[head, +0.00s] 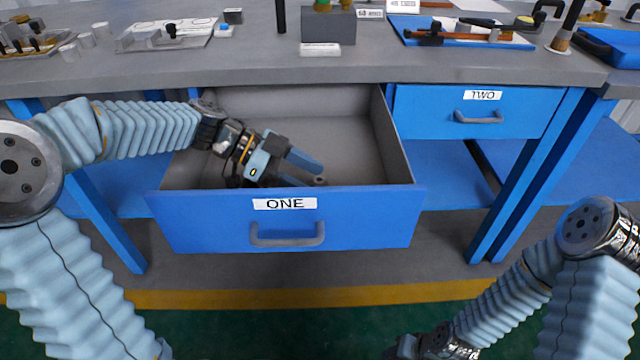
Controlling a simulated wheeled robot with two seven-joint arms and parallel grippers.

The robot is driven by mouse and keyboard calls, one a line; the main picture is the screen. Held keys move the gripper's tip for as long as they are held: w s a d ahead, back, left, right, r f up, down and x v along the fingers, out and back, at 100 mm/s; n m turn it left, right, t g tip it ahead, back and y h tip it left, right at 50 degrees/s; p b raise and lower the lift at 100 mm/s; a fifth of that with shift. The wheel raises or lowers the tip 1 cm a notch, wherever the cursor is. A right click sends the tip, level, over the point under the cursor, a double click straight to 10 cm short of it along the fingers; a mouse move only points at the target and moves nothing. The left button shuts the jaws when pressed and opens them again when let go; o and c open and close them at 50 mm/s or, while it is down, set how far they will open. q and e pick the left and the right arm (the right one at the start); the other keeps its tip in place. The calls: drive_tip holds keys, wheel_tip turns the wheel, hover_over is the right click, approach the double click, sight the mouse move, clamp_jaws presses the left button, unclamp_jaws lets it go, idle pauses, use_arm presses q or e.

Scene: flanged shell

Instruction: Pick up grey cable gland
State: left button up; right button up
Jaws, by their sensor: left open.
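My left gripper (308,172) reaches down into the open drawer labelled ONE (345,215), with its fingers apart and pointing right. A small dark grey piece (319,181) shows at the lower fingertip, just behind the drawer front. It may be the grey cable gland, but it is too small and partly covered to be sure. I cannot tell whether the fingers touch it. My right arm is low at the bottom right, and only the start of its gripper (406,346) shows at the frame edge; its fingers are out of view.
The drawer floor (350,140) looks bare behind the gripper. The closed drawer TWO (525,112) is to the right. The grey worktop (265,68) above holds a grey block (328,28), a blue tray (412,38) and several small parts. The drawer walls surround my left gripper.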

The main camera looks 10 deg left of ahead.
use_arm(q)
drive_tip(key=shift+d+f, duration=0.2)
drive_tip(key=shift+d, duration=0.05)
drive_tip(key=c, duration=1.1)
